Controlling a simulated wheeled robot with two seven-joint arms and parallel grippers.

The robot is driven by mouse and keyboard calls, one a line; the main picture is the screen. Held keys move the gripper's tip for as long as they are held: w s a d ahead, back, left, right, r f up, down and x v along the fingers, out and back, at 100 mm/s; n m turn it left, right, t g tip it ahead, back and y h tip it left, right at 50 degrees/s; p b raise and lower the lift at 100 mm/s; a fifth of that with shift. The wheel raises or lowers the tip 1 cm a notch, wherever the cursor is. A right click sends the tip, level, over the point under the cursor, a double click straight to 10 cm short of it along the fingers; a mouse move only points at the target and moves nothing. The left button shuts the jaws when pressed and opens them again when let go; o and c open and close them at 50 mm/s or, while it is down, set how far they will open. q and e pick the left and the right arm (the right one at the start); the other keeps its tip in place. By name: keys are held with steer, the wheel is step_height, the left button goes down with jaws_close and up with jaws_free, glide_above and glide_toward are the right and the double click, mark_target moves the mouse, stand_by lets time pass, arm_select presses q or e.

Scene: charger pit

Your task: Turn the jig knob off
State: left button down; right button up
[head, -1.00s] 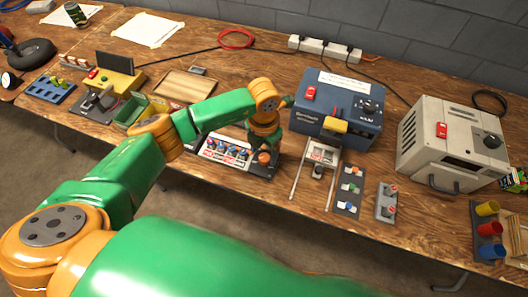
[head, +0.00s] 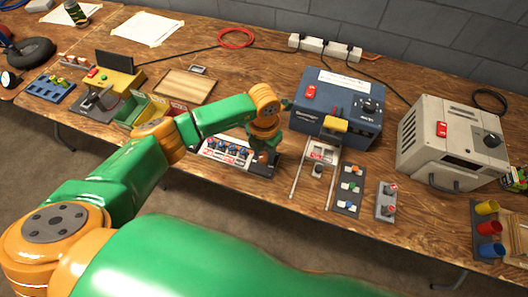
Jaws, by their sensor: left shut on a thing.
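The jig (head: 229,150) is a low dark board with a light panel and a row of several blue-topped parts, lying near the table's front edge. Its round orange-brown knob (head: 264,157) is at the right end, mostly covered by my wrist. My left gripper (head: 263,148) points down over that end and is shut on the knob; its fingertips are small and dark, and the knob's angle cannot be read. My right gripper is not in view.
A blue box (head: 303,120) with a red switch and a grey unit (head: 418,165) stand to the right. A strip with coloured parts (head: 348,190) lies in front of the blue box. A green bin (head: 130,112) and a wooden tray (head: 186,86) are on the left.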

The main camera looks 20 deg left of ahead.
arm_select(q)
steer(key=n, duration=0.6)
steer(key=shift+r+n+p, duration=0.1)
steer(key=shift+n+p, duration=0.2)
steer(key=shift+p, duration=0.1)
steer(key=n+p, duration=0.1)
steer(key=n, duration=0.4)
steer(key=n+p, duration=0.2)
steer(key=n, duration=0.4)
steer(key=shift+w+n+p, duration=0.1)
steer(key=shift+n+p, duration=0.2)
steer(key=shift+n, duration=0.1)
steer(key=n+p, duration=0.2)
steer(key=n, duration=0.2)
steer(key=shift+d+n, duration=0.1)
steer(key=shift+n, duration=0.3)
steer(key=shift+c, duration=2.2)
jaws_free()
